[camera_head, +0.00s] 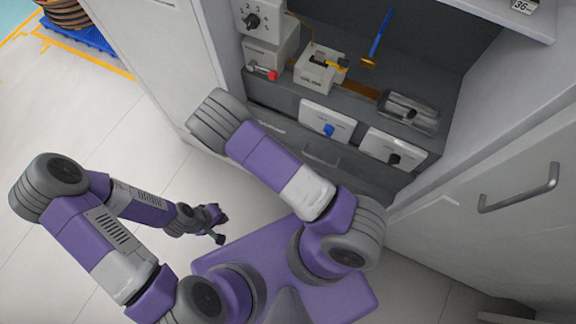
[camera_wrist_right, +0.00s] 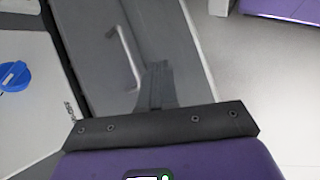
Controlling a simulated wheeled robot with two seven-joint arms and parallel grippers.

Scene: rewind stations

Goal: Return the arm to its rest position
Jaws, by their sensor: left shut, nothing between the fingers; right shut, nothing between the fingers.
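My left arm (camera_head: 112,248) is bent at the left of the head view. Its left gripper (camera_head: 220,227) hangs over the pale floor, shut and empty, apart from the furniture. My right arm (camera_head: 268,160) reaches up from my purple base to a grey elbow in front of the workbench. Its forearm and gripper are hidden in the head view. In the right wrist view my right gripper (camera_wrist_right: 157,85) is shut and holds nothing. A drawer handle (camera_wrist_right: 127,57) shows just behind its fingers; I cannot tell the gap.
The recessed grey bench holds a white box (camera_head: 319,72), a blue-handled tool (camera_head: 378,38), a metal tray (camera_head: 408,112) and panels with a blue knob (camera_head: 328,130) and a black knob (camera_head: 394,158). A cabinet door with a handle (camera_head: 518,190) stands right.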

